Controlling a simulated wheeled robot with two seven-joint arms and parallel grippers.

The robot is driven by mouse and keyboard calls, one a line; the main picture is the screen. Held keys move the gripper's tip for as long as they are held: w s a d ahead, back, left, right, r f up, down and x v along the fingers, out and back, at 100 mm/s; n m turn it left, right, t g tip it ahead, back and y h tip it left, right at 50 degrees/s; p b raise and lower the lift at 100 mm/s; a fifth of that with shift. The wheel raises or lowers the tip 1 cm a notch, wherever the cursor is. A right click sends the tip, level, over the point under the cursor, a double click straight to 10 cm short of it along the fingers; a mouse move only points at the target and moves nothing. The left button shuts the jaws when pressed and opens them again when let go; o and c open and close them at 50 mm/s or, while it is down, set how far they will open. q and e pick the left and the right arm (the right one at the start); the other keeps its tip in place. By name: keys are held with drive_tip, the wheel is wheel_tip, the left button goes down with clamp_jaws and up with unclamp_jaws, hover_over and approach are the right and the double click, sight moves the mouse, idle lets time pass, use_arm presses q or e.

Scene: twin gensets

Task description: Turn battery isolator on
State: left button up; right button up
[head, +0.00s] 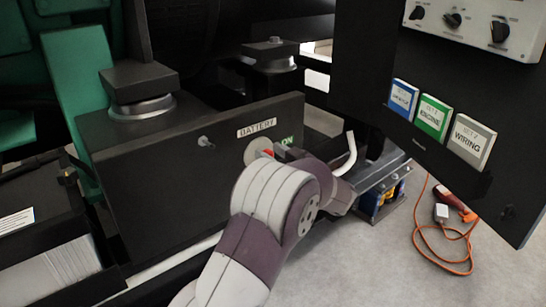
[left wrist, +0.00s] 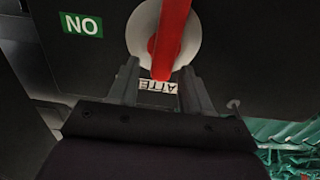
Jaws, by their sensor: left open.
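The battery isolator has a pale round disc (head: 257,150) on the dark panel under the BATTERY label (head: 257,128). Its red handle (head: 268,153) is mostly hidden by my left gripper (head: 287,154) in the head view. In the left wrist view, the red handle (left wrist: 171,38) crosses the pale disc (left wrist: 140,30) nearly upright, slightly tilted. The green ON label (left wrist: 82,25) appears upside down to the left of the disc, and the handle does not point at it. My left gripper (left wrist: 160,70) is open, with its fingertips on either side of the handle's near end. Contact cannot be told.
A dark panel (head: 440,160) with blue, green and white cards hangs at the right. A pale curved bar (head: 346,155) stands close to my left wrist. An orange cable (head: 425,245) lies on the grey floor, which is otherwise open at lower right.

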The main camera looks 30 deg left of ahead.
use_arm(q)
clamp_jaws()
drive_tip(key=shift+s+n, duration=0.1)
drive_tip(key=shift+n, duration=0.2)
drive_tip(key=shift+s+n, duration=0.1)
drive_tip(key=shift+n, duration=0.6)
drive_tip(key=shift+s+a+f+n+b, duration=0.15)
drive_tip(key=shift+s+f+n+b, duration=0.2)
drive_tip(key=shift+n+b, duration=1.6)
drive_tip(key=shift+s+a+f+n+b, duration=0.15)
drive_tip(key=shift+s+f+n+b, duration=0.2)
drive_tip(key=shift+n, duration=2.95)
drive_tip(key=shift+s+a+f+n+b, duration=0.2)
drive_tip(key=shift+f+n+b, duration=0.25)
drive_tip(key=shift+n+b, duration=1.5)
drive_tip(key=shift+n+p, duration=0.65)
drive_tip(key=shift+n, duration=0.25)
